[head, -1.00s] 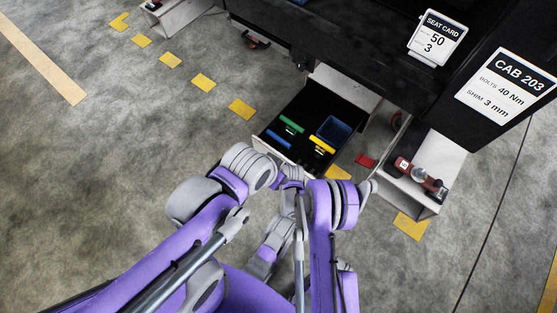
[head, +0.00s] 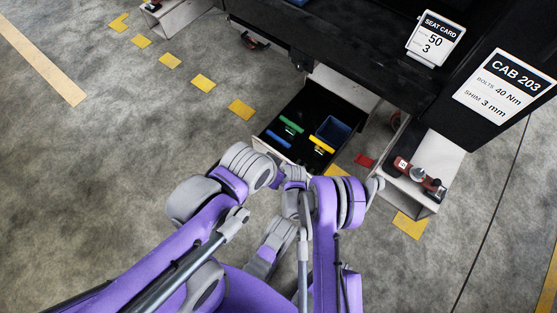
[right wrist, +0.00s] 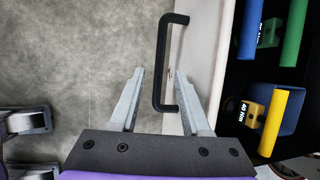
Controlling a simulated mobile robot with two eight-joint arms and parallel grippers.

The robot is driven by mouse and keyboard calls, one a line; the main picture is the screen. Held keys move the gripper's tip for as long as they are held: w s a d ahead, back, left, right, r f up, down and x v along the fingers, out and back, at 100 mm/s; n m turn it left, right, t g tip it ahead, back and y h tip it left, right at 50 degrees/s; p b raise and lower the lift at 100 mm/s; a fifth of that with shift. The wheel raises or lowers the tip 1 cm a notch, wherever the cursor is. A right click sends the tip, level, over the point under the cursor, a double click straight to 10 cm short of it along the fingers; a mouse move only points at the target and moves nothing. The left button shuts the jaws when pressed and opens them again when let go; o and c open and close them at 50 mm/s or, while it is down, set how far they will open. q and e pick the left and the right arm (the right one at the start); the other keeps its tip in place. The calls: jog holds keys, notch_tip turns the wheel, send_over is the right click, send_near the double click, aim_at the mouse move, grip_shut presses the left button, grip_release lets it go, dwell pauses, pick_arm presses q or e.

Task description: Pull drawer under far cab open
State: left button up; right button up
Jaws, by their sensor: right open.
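The drawer (head: 283,152) under the dark cab stands open in the head view, its inside showing. It holds a blue bin (head: 334,131) and green, blue and yellow-handled tools. In the right wrist view, the drawer's pale front (right wrist: 207,45) carries a black bar handle (right wrist: 161,60). My right gripper (right wrist: 157,72) is open, with one finger on each side of the handle in the picture. I see no grip on the handle. In the head view my arm links hide the right gripper.
The cab bears a CAB 203 sign (head: 507,85) and a seat card (head: 436,38). A pale shelf (head: 427,195) right of the drawer carries a red and metal tool (head: 420,178). A red marker (head: 364,160) and yellow markers lie on the floor. Open floor lies to the left.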

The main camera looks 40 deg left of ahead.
jog(key=p+v, duration=0.1)
jog(key=v, duration=0.6)
jog(key=shift+d+r, duration=0.2)
jog(key=shift+r, duration=0.1)
